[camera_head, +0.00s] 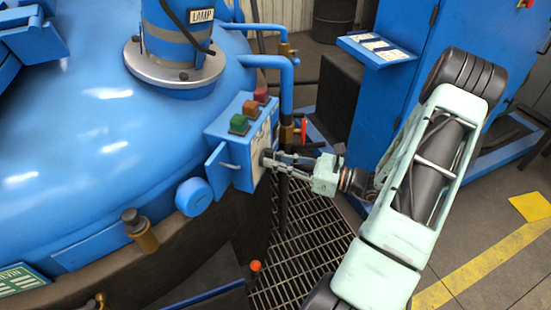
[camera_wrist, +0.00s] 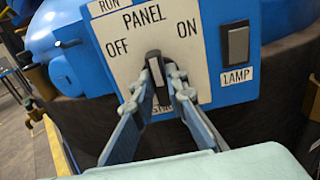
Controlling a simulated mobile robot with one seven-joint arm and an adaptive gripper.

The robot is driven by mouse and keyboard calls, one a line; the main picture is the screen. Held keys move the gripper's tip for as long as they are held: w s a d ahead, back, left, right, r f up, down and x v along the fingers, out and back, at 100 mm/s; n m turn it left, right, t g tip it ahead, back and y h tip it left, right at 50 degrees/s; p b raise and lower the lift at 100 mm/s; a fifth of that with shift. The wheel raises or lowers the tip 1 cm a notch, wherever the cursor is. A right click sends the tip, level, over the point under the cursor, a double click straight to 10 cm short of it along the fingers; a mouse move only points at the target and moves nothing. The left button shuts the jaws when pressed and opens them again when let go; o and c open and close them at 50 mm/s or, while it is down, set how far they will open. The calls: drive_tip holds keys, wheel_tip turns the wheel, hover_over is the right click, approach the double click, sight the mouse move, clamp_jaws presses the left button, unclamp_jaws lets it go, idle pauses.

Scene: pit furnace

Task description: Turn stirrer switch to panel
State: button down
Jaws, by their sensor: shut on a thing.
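The stirrer switch (camera_wrist: 154,64) is a black knob with a pale line, on a white plate marked OFF at left, PANEL above and ON at right. In the wrist view its line stands nearly upright, toward PANEL, with a slight lean to the left. My gripper (camera_wrist: 159,90) is shut on the knob, one finger on each side. In the head view my gripper (camera_head: 274,158) reaches the side face of the blue control box (camera_head: 231,132) from the right. The label under the knob is mostly hidden by the knob and fingers.
A dark rocker switch marked LAMP (camera_wrist: 236,44) sits right of the knob. Green (camera_head: 239,124), orange (camera_head: 251,109) and red (camera_head: 261,94) buttons top the box. Blue pipes (camera_head: 287,90) rise close behind it. A floor grating (camera_head: 305,240) lies below my gripper.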

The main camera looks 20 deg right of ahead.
drive_tip(key=shift+f, duration=0.1)
drive_tip(key=c, duration=1.9)
unclamp_jaws()
drive_tip(key=shift+c, duration=0.2)
drive_tip(key=v, duration=1.2)
